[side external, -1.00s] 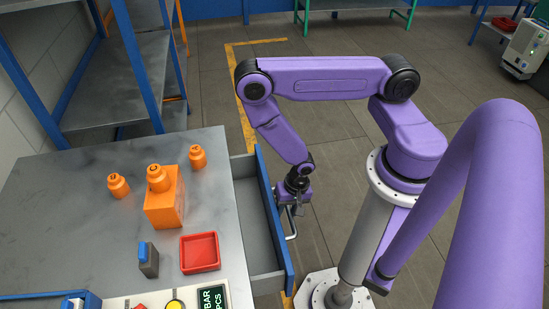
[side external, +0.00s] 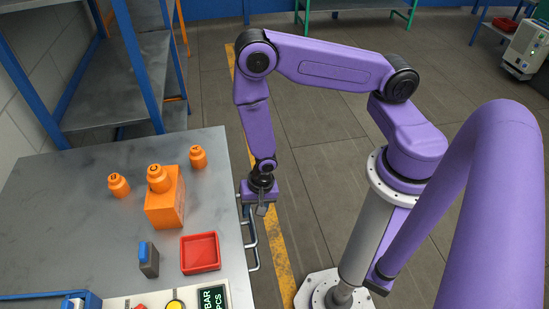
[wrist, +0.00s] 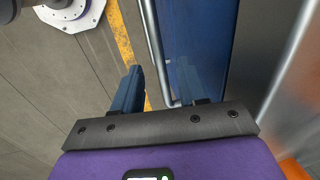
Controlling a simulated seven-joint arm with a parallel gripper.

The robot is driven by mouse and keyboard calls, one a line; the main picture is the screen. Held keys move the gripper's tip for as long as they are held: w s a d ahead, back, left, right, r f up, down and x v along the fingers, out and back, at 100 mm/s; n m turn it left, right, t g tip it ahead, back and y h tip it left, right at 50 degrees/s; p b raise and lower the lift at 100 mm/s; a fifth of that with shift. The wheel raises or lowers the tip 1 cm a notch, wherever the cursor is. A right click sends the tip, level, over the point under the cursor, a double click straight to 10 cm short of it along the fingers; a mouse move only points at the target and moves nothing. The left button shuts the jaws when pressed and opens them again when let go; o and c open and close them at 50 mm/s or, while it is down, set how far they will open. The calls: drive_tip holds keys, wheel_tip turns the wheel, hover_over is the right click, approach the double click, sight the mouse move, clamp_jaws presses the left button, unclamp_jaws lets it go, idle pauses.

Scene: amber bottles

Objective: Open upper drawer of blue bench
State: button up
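The grey-topped bench (side external: 100,215) fills the left of the side view, with its drawer front hardly visible below the right edge. Metal bar handles (side external: 254,240) stick out from that edge. My gripper (side external: 261,209) points down just beside the edge, at the far end of the handles. In the wrist view, a blue drawer front (wrist: 205,45) and a silver handle bar (wrist: 155,50) run between my gripper's (wrist: 158,88) two spread fingers. The fingers look open, and I cannot tell whether they touch the bar. No drawer stands out from the bench.
On the bench top are an orange block (side external: 165,205), several orange bottles (side external: 118,185), a red tray (side external: 200,253) and a grey-blue item (side external: 148,260). A blue-framed shelf (side external: 115,80) stands behind. Floor right of the bench is clear up to my base.

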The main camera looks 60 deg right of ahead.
drive_tip(key=s+r+n, duration=0.3)
drive_tip(key=r+n, duration=0.1)
drive_tip(key=r, duration=0.7)
drive_tip(key=s+d+r+n, duration=0.1)
drive_tip(key=s+r+n, duration=0.2)
drive_tip(key=r, duration=0.9)
drive_tip(key=shift+n+g+h, duration=0.3)
drive_tip(key=shift+n, duration=0.7)
drive_tip(key=shift+s, duration=0.1)
drive_tip(key=s+d+r+n, duration=0.5)
drive_tip(key=s+r+n, duration=0.4)
drive_tip(key=r+n, duration=0.25)
drive_tip(key=m, duration=2)
hover_over(251, 215)
drive_tip(key=s+d, duration=0.3)
wheel_tip(251, 215, down, 21)
drive_tip(key=shift+m, duration=0.25)
drive_tip(key=w+a+f, duration=0.1)
drive_tip(key=f, duration=1)
drive_tip(key=w+a+f, duration=0.1)
drive_tip(key=f, duration=0.5)
drive_tip(key=shift+w+a+f, duration=0.1)
drive_tip(key=shift+w+a, duration=0.2)
drive_tip(key=shift+w, duration=0.05)
